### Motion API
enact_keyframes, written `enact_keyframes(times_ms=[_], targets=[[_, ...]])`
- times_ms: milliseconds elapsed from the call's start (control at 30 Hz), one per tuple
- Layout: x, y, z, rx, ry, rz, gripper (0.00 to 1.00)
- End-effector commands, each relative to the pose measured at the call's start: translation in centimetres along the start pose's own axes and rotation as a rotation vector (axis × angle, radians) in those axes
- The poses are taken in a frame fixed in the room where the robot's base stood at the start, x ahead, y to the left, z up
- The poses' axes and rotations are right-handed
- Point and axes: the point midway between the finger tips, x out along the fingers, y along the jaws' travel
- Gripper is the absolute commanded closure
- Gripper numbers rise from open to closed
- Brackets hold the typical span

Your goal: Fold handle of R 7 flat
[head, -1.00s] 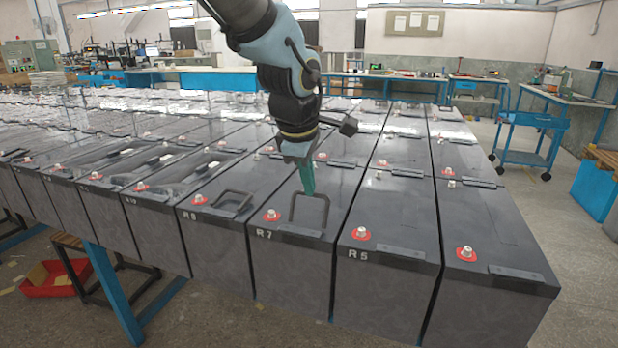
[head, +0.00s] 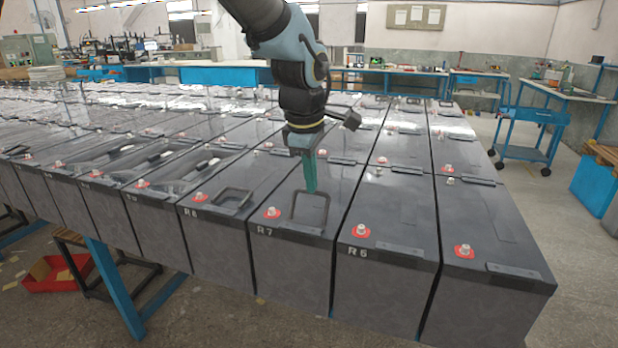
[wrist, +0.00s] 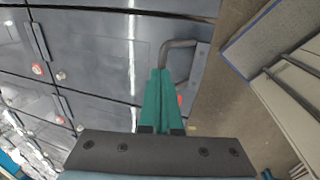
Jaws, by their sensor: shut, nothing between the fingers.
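The battery labelled R 7 (head: 288,262) stands in the front row between R 8 and R 5 as the labels read. Its dark U-shaped handle (head: 326,208) stands raised at the front edge of the lid. My gripper (head: 311,189) is shut and empty, its teal fingers pointing down just behind the handle's top bar. In the wrist view, the closed fingertips (wrist: 160,73) are beside the handle (wrist: 176,44). Part of the handle is hidden behind the fingers there. I cannot tell whether they touch it.
The neighbouring battery's handle (head: 234,198) on the left is also up at a low angle. The battery on the right (head: 388,270) has its handle flat (head: 400,248). Batteries fill the rows behind. The space above the lids is clear apart from my arm.

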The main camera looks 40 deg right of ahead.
Motion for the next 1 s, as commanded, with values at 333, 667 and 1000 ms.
enact_keyframes(times_ms=[333, 667, 1000], targets=[[1.6, 2.1, 0.1, 0.0, 0.0, -0.035, 1.0], [4.0, 3.4, 0.0, 0.001, 0.0, -0.124, 1.0], [5.7, 4.0, 0.0, 0.0, 0.0, -0.122, 1.0]])
